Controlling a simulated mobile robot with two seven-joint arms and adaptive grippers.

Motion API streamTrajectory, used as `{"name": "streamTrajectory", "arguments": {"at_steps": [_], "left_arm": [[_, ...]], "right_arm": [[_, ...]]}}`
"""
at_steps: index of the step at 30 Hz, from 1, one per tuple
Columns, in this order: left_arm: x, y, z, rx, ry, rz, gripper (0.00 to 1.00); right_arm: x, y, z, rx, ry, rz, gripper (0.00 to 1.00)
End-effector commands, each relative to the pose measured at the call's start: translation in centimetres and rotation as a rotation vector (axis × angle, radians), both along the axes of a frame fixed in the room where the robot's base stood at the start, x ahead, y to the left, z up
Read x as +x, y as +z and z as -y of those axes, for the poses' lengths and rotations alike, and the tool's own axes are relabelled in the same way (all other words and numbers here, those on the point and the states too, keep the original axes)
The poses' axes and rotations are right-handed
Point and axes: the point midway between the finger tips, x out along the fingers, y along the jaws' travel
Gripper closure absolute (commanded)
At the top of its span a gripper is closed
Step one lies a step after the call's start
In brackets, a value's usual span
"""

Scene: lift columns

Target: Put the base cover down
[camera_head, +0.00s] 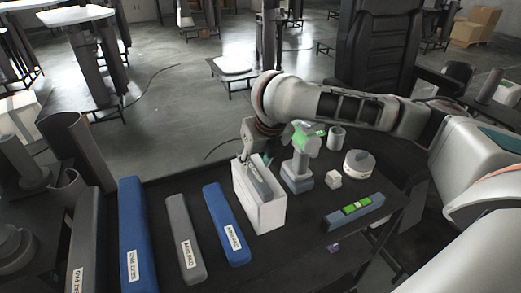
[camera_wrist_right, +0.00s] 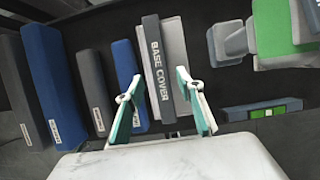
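The base cover (camera_wrist_right: 155,65) is a long dark grey bar with a white "BASE COVER" label in the right wrist view. In the head view the base cover (camera_head: 260,180) shows as a dark grey bar at the top of a white box (camera_head: 268,217). How deep it sits in the box cannot be told. My right gripper (camera_head: 255,156) is above the box. In the wrist view my right gripper's two teal-padded fingers (camera_wrist_right: 160,97) are spread on either side of the cover, with gaps showing. My left gripper is not in view.
On the dark table, blue bars (camera_head: 226,223) and grey bars (camera_head: 184,240) lie left of the box. A green and grey drill (camera_head: 302,152) stands close at its right.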

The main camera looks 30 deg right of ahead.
Motion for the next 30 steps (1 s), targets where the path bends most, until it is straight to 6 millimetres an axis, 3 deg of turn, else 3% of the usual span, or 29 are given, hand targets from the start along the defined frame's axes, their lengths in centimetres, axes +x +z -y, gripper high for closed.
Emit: {"name": "streamTrajectory", "arguments": {"at_steps": [6,12,30], "left_arm": [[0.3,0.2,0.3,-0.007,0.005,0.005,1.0],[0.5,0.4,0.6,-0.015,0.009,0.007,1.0],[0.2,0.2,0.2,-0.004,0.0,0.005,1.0]], "right_arm": [[-1.6,4.4,0.0,-0.002,0.001,0.006,0.63],[-2.6,6.6,0.0,-0.002,0.0,0.003,0.63],[-3.0,7.3,0.0,-0.001,0.0,0.0,0.63]]}}
